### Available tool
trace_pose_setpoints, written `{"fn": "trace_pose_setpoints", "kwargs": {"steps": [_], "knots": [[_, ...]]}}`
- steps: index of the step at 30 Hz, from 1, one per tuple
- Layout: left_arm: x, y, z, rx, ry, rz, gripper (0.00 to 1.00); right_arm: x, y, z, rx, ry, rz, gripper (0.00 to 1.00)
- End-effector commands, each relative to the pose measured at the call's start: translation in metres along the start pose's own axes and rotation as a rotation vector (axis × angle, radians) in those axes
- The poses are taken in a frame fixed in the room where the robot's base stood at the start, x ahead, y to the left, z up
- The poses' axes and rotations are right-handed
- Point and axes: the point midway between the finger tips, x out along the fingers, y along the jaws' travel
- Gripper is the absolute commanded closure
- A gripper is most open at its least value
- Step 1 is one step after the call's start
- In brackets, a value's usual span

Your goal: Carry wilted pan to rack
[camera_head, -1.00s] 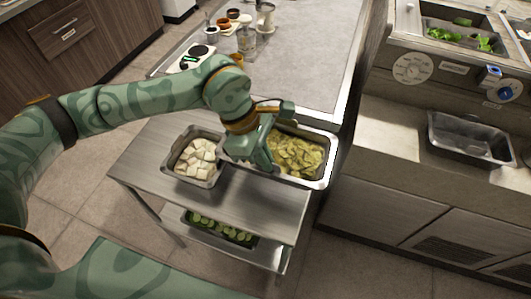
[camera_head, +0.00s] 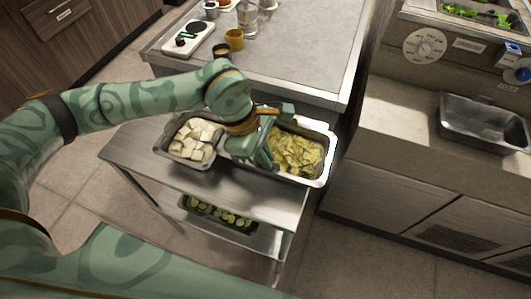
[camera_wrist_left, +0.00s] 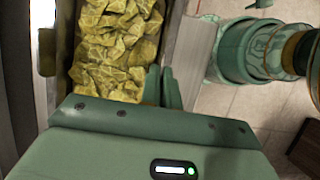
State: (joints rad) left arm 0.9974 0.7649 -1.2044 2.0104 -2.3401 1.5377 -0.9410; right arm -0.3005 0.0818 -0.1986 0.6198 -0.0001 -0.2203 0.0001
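The pan of wilted yellow-green leaves (camera_head: 297,153) is a steel pan at the right end of the steel cart's top (camera_head: 240,195); its right end reaches the cart's edge. It also shows in the left wrist view (camera_wrist_left: 112,60). My left gripper (camera_head: 264,158) is at the pan's left side. In the left wrist view its fingers (camera_wrist_left: 163,88) are close together with the pan's wall between them, so it looks shut on the rim. Whether the pan touches the cart is hidden. My right gripper is not in view. I cannot tell which thing is the rack.
A pan of white cubes (camera_head: 196,140) stands close left on the cart. A pan of green slices (camera_head: 217,215) is on the lower shelf. A grey counter (camera_head: 310,50) is behind. An empty steel pan (camera_head: 482,122) sits in the right counter. Floor at the front right is clear.

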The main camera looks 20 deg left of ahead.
Motion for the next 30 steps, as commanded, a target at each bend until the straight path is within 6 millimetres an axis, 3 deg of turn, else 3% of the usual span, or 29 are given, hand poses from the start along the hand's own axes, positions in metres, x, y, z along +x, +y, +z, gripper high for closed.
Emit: {"fn": "trace_pose_setpoints", "kwargs": {"steps": [26,29,30], "knots": [[0.0081,-0.0003,-0.0035,0.000,0.001,-0.001,1.00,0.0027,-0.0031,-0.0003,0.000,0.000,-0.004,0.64],[0.0083,-0.0004,-0.0036,0.000,0.001,-0.001,0.72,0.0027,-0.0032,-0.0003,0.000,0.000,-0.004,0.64],[0.0082,-0.0004,-0.0035,0.000,0.001,-0.002,0.71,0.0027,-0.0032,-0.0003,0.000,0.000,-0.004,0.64]]}}
